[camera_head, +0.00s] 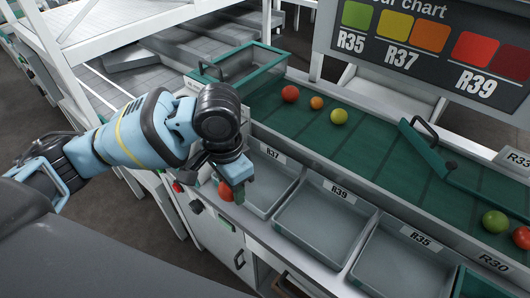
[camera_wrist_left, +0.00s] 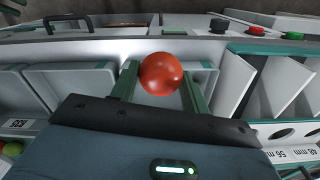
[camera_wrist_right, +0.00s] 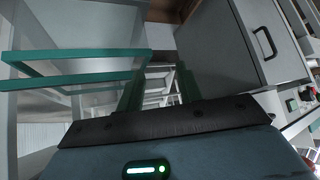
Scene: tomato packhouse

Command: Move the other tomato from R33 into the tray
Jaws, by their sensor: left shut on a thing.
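My left gripper (camera_head: 236,182) is shut on a red tomato (camera_head: 226,191), which also sits between the green fingers in the left wrist view (camera_wrist_left: 161,73). It holds the tomato near the front left of the grey tray (camera_head: 274,186) under the R37 label; the gripper partly hides that tray. A green tomato (camera_head: 495,221) and a red tomato (camera_head: 522,237) lie on the green surface by the R30 label. My right gripper (camera_wrist_right: 160,88) is open and empty, seen only in its wrist view.
Grey trays under R39 (camera_head: 322,220) and R35 (camera_head: 400,268) look empty. A red (camera_head: 290,93), an orange (camera_head: 316,102) and a yellow-green tomato (camera_head: 339,116) lie on the green belt. A green divider with a handle (camera_head: 428,150) crosses it. A colour chart (camera_head: 430,45) stands behind.

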